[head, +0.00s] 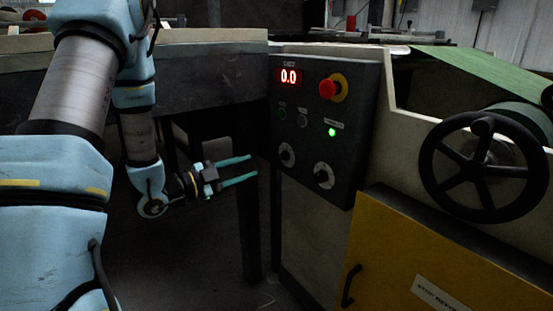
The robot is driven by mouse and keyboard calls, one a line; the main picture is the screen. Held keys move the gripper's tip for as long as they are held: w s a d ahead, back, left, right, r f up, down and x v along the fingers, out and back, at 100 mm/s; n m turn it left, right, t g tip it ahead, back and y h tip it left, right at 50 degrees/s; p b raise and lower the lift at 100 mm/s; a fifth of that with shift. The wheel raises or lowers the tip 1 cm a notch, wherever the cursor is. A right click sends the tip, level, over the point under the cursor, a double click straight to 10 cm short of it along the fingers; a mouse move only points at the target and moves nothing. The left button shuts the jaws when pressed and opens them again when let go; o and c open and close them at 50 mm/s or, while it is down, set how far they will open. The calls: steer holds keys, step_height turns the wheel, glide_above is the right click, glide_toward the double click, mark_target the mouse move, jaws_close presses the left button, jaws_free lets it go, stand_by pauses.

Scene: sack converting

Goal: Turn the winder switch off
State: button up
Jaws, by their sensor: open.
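A dark control panel (351,111) stands at the middle of the head view. It carries two rotary switches low down, a left one (286,154) and a right one (324,175). I cannot read which of them is the winder switch. A green lamp (332,132) glows above the right switch. A red display (288,77) reads 0.0. My gripper (255,166) is open and empty. Its two fingers point right, toward the left switch, with the tips just left of the panel in the picture. I see no contact with the panel.
A red emergency button (328,89) on a yellow base sits high on the panel. Small buttons (303,121) lie below the display. A black handwheel (484,167) and a yellow cabinet (425,262) are on the right. A dark post (250,225) stands below my gripper.

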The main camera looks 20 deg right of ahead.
mark_target(279, 157)
steer(key=d, duration=0.3)
steer(key=w+d, duration=0.1)
steer(key=d, duration=0.2)
steer(key=w+d, duration=0.1)
steer(key=d, duration=0.3)
jaws_close()
